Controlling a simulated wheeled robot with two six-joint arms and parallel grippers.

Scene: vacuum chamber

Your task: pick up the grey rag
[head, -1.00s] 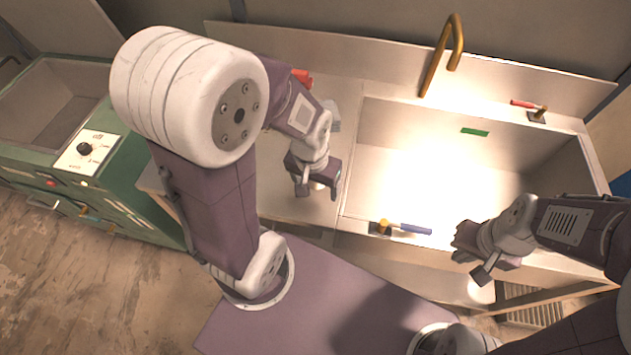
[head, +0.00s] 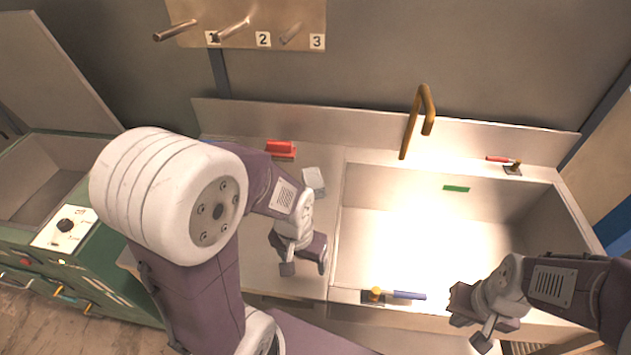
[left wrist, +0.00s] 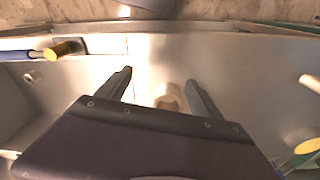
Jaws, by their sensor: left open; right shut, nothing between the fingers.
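A small pale grey flat piece (head: 313,181), possibly the grey rag, lies on the counter left of the sink in the head view. It is just behind my left wrist, apart from the gripper, and its cloth texture is too small to tell. My left gripper (head: 305,264) is open, pointing down over the counter in front of it. The left wrist view shows its two spread fingers (left wrist: 160,88) with nothing held between them; no rag is recognisable there. My right gripper (head: 472,324) is shut and empty at the sink's front right edge.
The sink (head: 348,225) has a brass faucet (head: 416,115), a green piece (head: 456,188) inside, a blue-handled valve (head: 405,295) in front and a red-handled valve (head: 500,159) behind. A red object (head: 281,149) lies at the counter's back. A numbered peg board (head: 290,15) hangs above.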

